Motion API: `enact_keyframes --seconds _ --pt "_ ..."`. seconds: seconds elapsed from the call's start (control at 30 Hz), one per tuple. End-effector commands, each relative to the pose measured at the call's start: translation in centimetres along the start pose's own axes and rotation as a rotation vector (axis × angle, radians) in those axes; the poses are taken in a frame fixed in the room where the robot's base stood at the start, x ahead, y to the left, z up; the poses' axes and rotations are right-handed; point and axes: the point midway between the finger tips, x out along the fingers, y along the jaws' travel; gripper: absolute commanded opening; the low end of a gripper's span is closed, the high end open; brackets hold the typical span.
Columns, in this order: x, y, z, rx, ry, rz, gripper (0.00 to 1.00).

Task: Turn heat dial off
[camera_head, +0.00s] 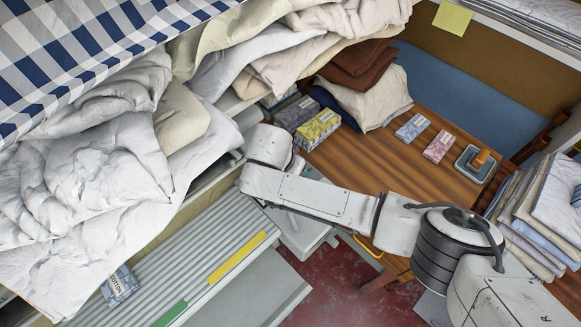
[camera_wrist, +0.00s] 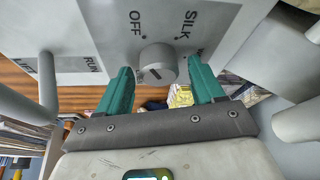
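The heat dial (camera_wrist: 157,64) is a round grey knob on a light grey panel (camera_wrist: 110,25) in the wrist view. It has a dark line on its face; which label that line points to is hard to tell. The label OFF is printed above and left of it, and SILK above and right. My gripper (camera_wrist: 160,70) is open, with one green finger on each side of the dial. The left finger is close to the knob and a gap shows at the right finger; contact is unclear. In the head view the dial and my gripper are hidden.
A pale lever (camera_wrist: 46,80) stands left of the dial by LIFT and RUN labels. A grey rounded part (camera_wrist: 297,121) is at right. In the head view, white linen (camera_head: 90,190) covers the ironer, and a wooden table (camera_head: 390,165) holds boxes and folded cloth.

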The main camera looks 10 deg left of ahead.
Motion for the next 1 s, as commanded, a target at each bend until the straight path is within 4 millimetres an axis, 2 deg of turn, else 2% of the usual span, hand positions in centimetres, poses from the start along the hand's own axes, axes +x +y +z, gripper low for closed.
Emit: enact_keyframes --seconds 0.07,0.53,1.0 --pt "-0.01 0.00 0.01 0.000 0.000 0.000 0.59" --pt "-0.02 0.00 0.02 0.000 0.000 0.000 0.14" --pt "0.09 0.05 0.31 -0.058 -0.006 -0.027 0.13"
